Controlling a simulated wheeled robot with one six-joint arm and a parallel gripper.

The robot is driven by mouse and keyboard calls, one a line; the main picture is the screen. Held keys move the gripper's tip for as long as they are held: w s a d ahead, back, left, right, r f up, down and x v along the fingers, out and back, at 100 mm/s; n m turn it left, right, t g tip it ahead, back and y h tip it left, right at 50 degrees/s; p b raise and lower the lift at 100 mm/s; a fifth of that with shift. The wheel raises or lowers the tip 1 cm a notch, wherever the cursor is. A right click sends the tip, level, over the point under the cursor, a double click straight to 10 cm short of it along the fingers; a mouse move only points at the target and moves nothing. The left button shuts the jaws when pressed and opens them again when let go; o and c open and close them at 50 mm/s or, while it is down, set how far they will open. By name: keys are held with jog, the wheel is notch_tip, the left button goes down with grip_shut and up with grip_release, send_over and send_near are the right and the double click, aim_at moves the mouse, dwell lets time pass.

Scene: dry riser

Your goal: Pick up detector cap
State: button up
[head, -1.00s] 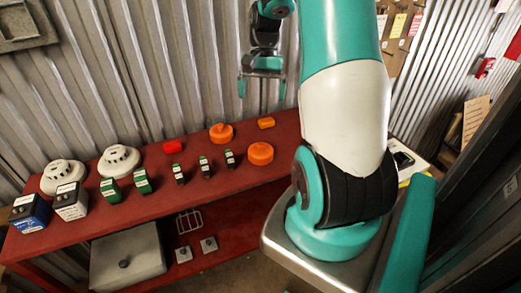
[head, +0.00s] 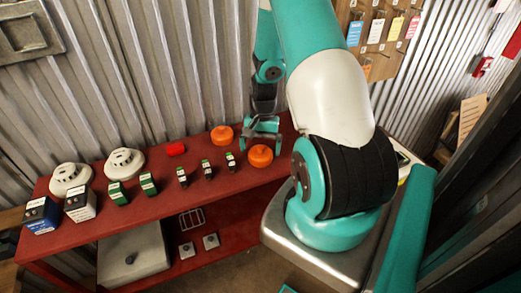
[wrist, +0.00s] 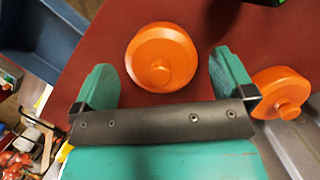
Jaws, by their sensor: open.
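Two round orange detector caps stand on the red bench. The front one (head: 260,155) is close beside my gripper (head: 262,141). The other (head: 222,135) stands farther back and left. In the wrist view, one orange cap (wrist: 162,57), with a small knob on top, appears between the spread fingers of my gripper (wrist: 164,62). The fingers are open and hold nothing; I see no contact with this cap. The second cap (wrist: 281,93) shows outside the right finger, partly covered by it.
The red bench (head: 180,212) also bears several small green-and-black modules (head: 207,170), a red piece (head: 176,149), two white detectors (head: 125,162) and two boxed units (head: 79,203). A corrugated metal wall (head: 170,70) rises behind. A blue bin (wrist: 40,40) lies beyond the bench edge.

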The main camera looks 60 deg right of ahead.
aim_at(260, 148)
jog(key=shift+x, duration=1.15)
jog(key=c, duration=0.7)
notch_tip(260, 148, up, 20)
jog(key=b, duration=0.3)
